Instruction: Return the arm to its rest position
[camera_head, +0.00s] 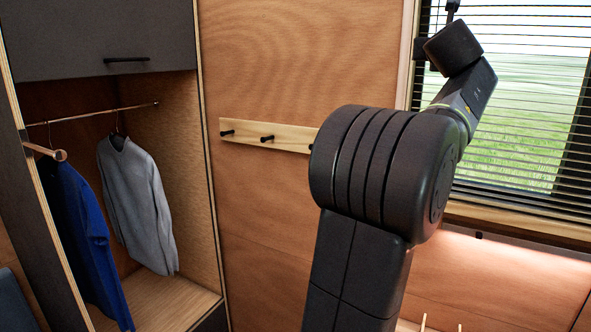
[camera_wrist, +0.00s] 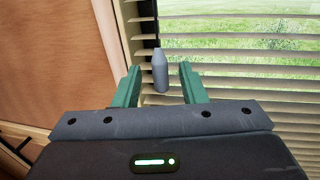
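My arm rises in the head view, with a thick dark joint in front of the wood wall and the upper link angled up to the right, before the window. My gripper (camera_wrist: 159,69) shows in the wrist view with two green fingers spread apart, in front of the window blind (camera_wrist: 235,95). A small grey pointed, bottle-like thing (camera_wrist: 160,74) shows between the fingers, with a gap on both sides. I cannot tell how far beyond the fingers it is. In the head view my gripper is partly cut off at the top edge and its fingers cannot be made out.
A peg rail (camera_head: 245,135) is on the wood wall behind my arm, its right end hidden. An open wardrobe at left holds a blue garment (camera_head: 78,230) and a grey sweater (camera_head: 140,200) on a rod (camera_head: 90,115). The window (camera_head: 520,100) with blinds is at right, close to my gripper.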

